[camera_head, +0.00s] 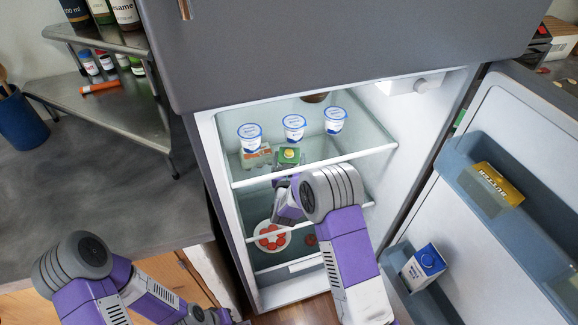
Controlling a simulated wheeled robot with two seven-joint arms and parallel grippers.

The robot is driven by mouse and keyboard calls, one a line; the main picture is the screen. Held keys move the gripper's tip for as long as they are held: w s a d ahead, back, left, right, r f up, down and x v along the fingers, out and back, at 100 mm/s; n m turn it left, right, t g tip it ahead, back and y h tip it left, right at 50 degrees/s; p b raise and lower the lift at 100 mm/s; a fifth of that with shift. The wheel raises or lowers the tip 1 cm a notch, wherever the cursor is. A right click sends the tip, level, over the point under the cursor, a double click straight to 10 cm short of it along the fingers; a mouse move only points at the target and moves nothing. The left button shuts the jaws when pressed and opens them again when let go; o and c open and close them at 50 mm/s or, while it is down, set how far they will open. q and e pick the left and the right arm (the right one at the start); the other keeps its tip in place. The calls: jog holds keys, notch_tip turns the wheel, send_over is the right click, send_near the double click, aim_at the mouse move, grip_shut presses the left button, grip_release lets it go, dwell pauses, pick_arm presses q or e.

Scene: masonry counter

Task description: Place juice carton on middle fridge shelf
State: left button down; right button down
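The juice carton (289,155), with a green top and yellow cap, is upright inside the open fridge, below the cups at the upper glass shelf's level. Its lower part is hidden by my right gripper (288,180) and the shelf edge. The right gripper is right at the carton, with dark finger parts beside it. Its grip is not clear, and I cannot tell whether the carton rests on the middle shelf (265,237). My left gripper (222,317) is low at the bottom edge, outside the fridge, mostly cut off.
Several white-blue cups stand on the upper shelf (360,153), near an egg-like pack (256,156). A plate with red slices (272,238) is lower down. The open door (520,150) at right holds butter (498,185) and a blue-white carton (424,267).

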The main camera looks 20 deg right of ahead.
notch_tip(320, 180, down, 3)
jog(key=shift+f+b, duration=0.1)
jog(key=shift+b, duration=0.55)
grip_release()
jog(key=shift+s+f, duration=0.1)
jog(key=shift+f, duration=0.15)
